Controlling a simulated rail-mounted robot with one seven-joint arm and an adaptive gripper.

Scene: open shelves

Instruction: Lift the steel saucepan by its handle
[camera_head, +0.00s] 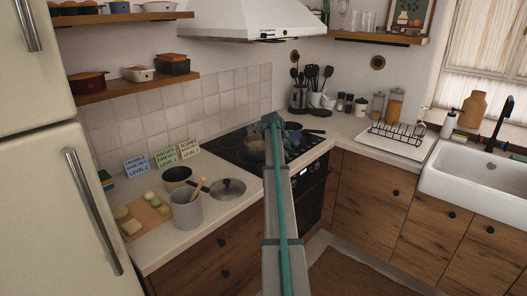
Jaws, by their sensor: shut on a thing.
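My arm reaches away from the camera over the hob. My gripper (271,122) is at its far end, small and dark, above the back part of the hob. A round steel-coloured pan, which I take as the saucepan (255,146), shows just left of my arm over the black hob (228,147). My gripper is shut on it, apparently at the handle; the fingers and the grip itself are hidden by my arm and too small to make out. I cannot tell whether the pan touches the hob.
A grey pot (186,212), a lidded-looking pan (228,188) and a cutting board (134,219) crowd the left counter. Utensil holders (299,98) stand behind. The range hood (250,20) hangs above.

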